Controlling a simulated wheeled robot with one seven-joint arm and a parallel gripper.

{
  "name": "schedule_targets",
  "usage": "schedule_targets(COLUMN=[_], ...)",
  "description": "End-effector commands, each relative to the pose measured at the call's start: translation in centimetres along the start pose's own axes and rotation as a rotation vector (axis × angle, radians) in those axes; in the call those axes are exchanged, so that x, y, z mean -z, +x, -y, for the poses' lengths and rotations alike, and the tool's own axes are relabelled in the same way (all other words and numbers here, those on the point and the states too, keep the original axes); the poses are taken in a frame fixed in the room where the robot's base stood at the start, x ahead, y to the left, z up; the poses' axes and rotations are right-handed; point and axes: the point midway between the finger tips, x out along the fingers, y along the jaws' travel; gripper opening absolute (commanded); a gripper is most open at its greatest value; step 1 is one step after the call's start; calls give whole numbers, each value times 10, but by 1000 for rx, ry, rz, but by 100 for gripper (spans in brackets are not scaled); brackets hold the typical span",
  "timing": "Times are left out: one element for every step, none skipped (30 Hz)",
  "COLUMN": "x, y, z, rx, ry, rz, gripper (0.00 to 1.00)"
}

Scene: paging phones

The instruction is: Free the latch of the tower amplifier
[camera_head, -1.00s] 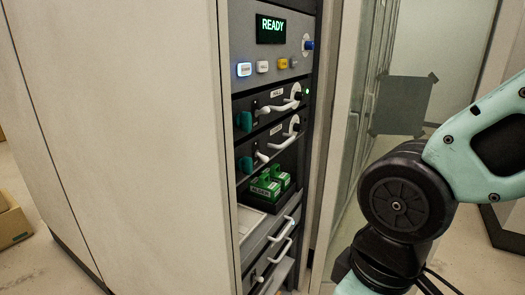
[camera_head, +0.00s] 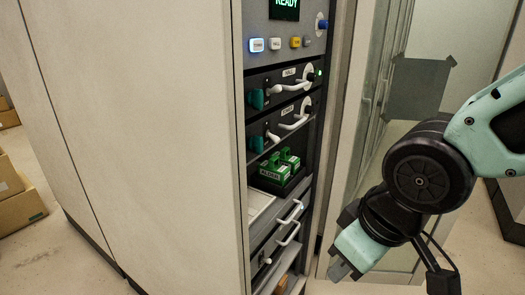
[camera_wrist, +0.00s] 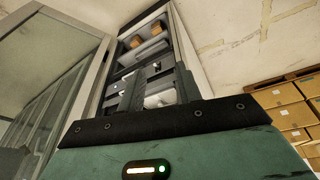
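Two dark amplifier units sit one above the other in the rack. The upper unit (camera_head: 262,87) and the lower unit (camera_head: 263,127) each have a teal block at left, a white lever handle and a small label. The upper label looks like HALL; the lower is too small to read surely. The upper lever (camera_head: 292,86) and lower lever (camera_head: 296,122) both lie across their fronts. My gripper (camera_head: 340,270) hangs low, right of the rack, apart from it and touching nothing. Its finger gap is unclear. The wrist view shows the rack steeply angled beyond dark finger parts.
Above the units is a panel with a READY display (camera_head: 285,6) and buttons, the left one (camera_head: 257,45) lit blue. Green blocks (camera_head: 278,168) sit in a tray below. Lower drawers have white handles (camera_head: 290,212). A glass door (camera_head: 375,100) stands right. Cardboard boxes (camera_head: 22,205) are at left.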

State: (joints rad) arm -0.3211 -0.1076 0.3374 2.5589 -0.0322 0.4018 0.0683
Motion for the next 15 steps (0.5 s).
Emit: schedule_targets(x=[15, 27, 42, 53, 64, 76, 85, 92, 102, 108, 113, 118, 121, 123, 124], y=[15, 19, 22, 23, 23, 22, 21, 19, 15, 12, 9, 4, 0, -4, -10], z=[-18, -29, -43, -52, -61, -72, -79, -86, -93, -98, -102, -106, -109, -110, -112], rx=[-29, -44, -61, -71, -78, -84, -84, -83, -76, -67, -56, -36, -18, 3, 34], ry=[20, 27, 33, 35, 36, 34, 32, 27, 19, 11, 2, -11, -25, -38, -55], rz=[-95, -160, -247, -312, -375, -459, -520, -580, -659, -716, -771, -843, -895, -944, -1005], gripper=[35, 35, 35, 35, 35, 35, 35, 35, 35, 35, 35, 35, 35, 35, 35])
